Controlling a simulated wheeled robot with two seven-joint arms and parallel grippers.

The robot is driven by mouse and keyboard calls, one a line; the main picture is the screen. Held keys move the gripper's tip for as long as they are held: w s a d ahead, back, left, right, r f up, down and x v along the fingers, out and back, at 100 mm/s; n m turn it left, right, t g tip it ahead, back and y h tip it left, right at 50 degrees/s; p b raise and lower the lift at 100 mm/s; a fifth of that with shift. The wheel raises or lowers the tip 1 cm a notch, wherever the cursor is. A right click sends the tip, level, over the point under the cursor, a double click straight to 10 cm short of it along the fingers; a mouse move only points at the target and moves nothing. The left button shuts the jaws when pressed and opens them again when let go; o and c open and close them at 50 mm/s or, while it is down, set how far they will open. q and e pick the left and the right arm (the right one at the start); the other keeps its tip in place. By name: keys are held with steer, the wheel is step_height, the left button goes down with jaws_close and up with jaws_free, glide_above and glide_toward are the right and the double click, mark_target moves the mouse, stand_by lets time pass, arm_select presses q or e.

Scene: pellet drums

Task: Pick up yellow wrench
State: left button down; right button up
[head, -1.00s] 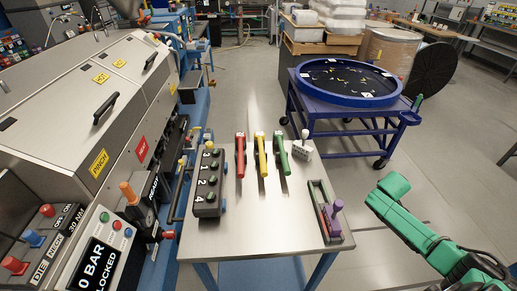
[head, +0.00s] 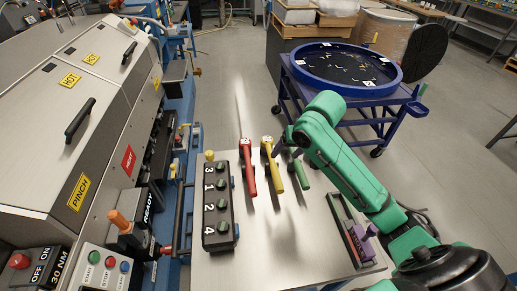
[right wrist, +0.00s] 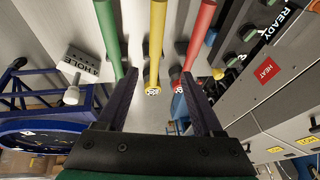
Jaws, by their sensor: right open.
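The yellow wrench (head: 271,166) lies on the metal table between the red wrench (head: 247,166) and the green wrench (head: 300,172). My right gripper (head: 285,147) is over the far end of the wrenches, and my green arm hides part of that area. In the right wrist view, my right gripper (right wrist: 159,76) is open and empty. The yellow wrench (right wrist: 157,45) runs between its two dark fingers, with its round numbered end nearest the palm. The green (right wrist: 108,35) and red (right wrist: 200,35) wrenches lie beside the fingers. I cannot tell whether any finger touches a wrench. My left gripper is not in view.
A numbered button box (head: 219,205) stands left of the wrenches. A tray with a purple-handled tool (head: 366,235) lies at the table's right. The machine (head: 75,150) bounds the left, and a blue drum cart (head: 345,92) stands behind.

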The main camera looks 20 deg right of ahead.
steer(key=p, duration=0.2)
glide_toward(276, 170)
step_height(276, 170, down, 2)
steer(key=x, duration=0.3)
steer(key=shift+w+a+p, duration=0.15)
steer(key=shift+a+p, duration=0.05)
steer(key=shift+p, duration=0.15)
steer(key=p+x, duration=0.1)
steer(key=x, duration=0.3)
steer(key=shift+w+f, duration=0.15)
steer(key=shift+w, duration=0.15)
steer(key=shift+d+f, duration=0.1)
steer(key=shift+f, duration=0.05)
steer(key=shift+s, duration=0.15)
steer(key=shift+c, duration=0.3)
steer(key=c, duration=1)
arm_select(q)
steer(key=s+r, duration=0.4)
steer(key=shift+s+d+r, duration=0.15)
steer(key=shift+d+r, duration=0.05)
arm_select(e)
jaws_close()
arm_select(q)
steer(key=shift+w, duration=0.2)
